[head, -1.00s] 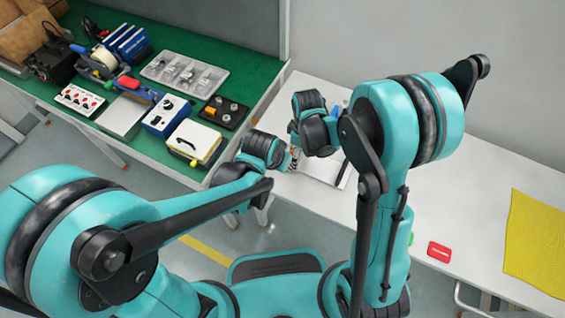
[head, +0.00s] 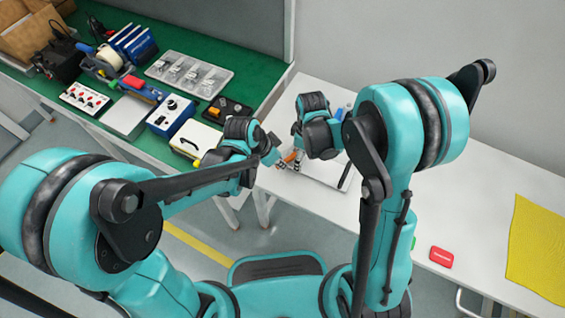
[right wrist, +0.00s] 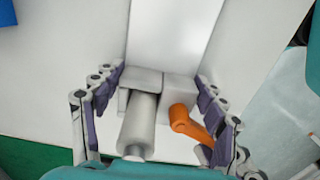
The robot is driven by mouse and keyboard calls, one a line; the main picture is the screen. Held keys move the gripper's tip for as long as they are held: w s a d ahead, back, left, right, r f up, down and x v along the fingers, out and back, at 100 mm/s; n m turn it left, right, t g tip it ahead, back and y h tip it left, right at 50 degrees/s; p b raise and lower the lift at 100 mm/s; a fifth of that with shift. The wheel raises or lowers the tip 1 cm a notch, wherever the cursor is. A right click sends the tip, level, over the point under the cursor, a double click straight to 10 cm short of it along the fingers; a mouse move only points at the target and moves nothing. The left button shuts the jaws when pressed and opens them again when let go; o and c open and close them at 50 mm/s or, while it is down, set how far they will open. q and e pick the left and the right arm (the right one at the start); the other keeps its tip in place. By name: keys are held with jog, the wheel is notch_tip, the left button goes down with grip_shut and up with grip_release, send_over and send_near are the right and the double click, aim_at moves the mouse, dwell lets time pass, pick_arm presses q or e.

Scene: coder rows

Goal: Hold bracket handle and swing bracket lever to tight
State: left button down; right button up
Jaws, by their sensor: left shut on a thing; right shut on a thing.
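The bracket shows in the right wrist view, with a grey cylindrical bracket handle (right wrist: 138,122) and an orange bracket lever (right wrist: 188,124) to its right. My right gripper (right wrist: 160,115) has one finger on each side of the pair and is shut on the handle. The lever slants down to the right, close to the right finger.
The bracket joins a pale plate (head: 326,172) on the white table (head: 405,210). A red piece (head: 441,257) and a yellow cloth (head: 540,245) lie to the right. The green bench (head: 222,50) at left holds boxes, tools and a parts tray.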

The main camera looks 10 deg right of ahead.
pick_arm(q)
jog(key=w+m, duration=0.1)
jog(key=m, duration=0.1)
jog(key=w+m+g, duration=0.1)
jog(key=w+a+m+g, duration=0.1)
jog(key=m, duration=0.1)
jog(key=shift+m+h, duration=0.3)
jog(key=m, duration=0.1)
jog(key=w+m+g, duration=0.1)
jog(key=m, duration=0.1)
jog(key=w+m+g, duration=0.1)
jog(key=m, duration=0.1)
jog(key=shift+w+d, duration=0.15)
jog(key=shift+d, duration=0.2)
jog(key=shift+m, duration=0.3)
jog(key=c, duration=1.5)
grip_release()
jog(key=shift+w, duration=0.1)
jog(key=shift+c, duration=0.2)
